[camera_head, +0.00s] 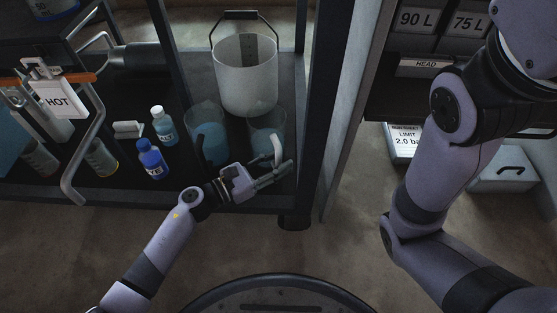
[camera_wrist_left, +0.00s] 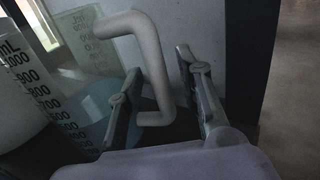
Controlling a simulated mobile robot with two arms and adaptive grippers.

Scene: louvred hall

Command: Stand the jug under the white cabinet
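A clear jug (camera_head: 267,122) with bluish contents and a pale handle stands upright on the lower shelf, in front of a white bucket. A second clear jug (camera_head: 209,128) with blue contents and a dark handle stands to its left. My left gripper (camera_head: 284,174) is at the front of the right jug, by its handle. In the left wrist view, the pale handle (camera_wrist_left: 154,65) lies between the two open fingers (camera_wrist_left: 160,95), with gaps on both sides. My right arm is at the right, its gripper out of frame. I cannot clearly identify the white cabinet.
The white bucket (camera_head: 246,80) stands close behind the jugs. A dark shelf post (camera_head: 322,100) rises close right of the right jug. A pale box (camera_head: 503,172) sits low at right. Floor in front is clear.

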